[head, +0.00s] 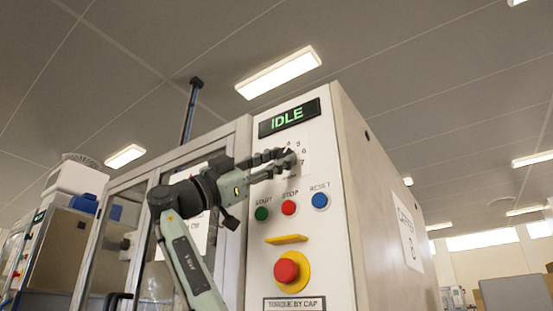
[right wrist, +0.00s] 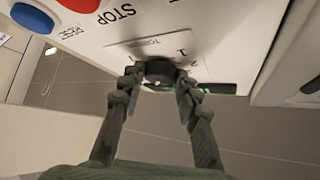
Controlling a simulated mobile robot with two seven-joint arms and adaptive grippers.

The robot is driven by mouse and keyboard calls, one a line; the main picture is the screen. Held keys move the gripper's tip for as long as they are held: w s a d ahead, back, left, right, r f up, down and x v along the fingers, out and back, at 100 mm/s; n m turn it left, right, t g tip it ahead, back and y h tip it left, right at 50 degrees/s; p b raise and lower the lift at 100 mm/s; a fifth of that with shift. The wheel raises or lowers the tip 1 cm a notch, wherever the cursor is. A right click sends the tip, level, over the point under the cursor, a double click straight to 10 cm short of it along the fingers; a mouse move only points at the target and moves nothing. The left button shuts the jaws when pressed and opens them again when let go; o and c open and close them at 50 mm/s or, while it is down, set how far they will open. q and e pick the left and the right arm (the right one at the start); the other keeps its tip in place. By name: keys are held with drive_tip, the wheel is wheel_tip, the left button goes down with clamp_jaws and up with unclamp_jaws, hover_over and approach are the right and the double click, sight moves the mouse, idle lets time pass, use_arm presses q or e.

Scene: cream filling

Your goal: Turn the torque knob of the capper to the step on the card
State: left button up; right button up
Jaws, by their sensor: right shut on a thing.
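The capper's front panel (head: 318,200) shows in the head view, with a lit display (head: 289,118) reading IDLE. The torque knob is a small dark round knob (right wrist: 160,69) on a pale plate with numbers around it. My right gripper (head: 289,156) reaches it from the left, and its fingers cover most of the knob there. In the right wrist view my right gripper (right wrist: 159,82) has one finger on each side of the knob, shut on it. The knob's pointer setting cannot be made out. A card headed TORQUE BY CAP (head: 295,304) is cut off below its heading. My left gripper is not in view.
Below the knob are green (head: 261,213), red (head: 288,207) and blue (head: 320,200) buttons. Glazed doors stand left of the panel. A sign (head: 407,237) is on the cabinet's side.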

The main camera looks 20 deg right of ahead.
drive_tip(key=shift+f, duration=0.1)
drive_tip(key=o, duration=1.2)
drive_tip(key=shift+w+d, duration=0.1)
drive_tip(key=shift+c, duration=0.2)
drive_tip(key=v, duration=1.2)
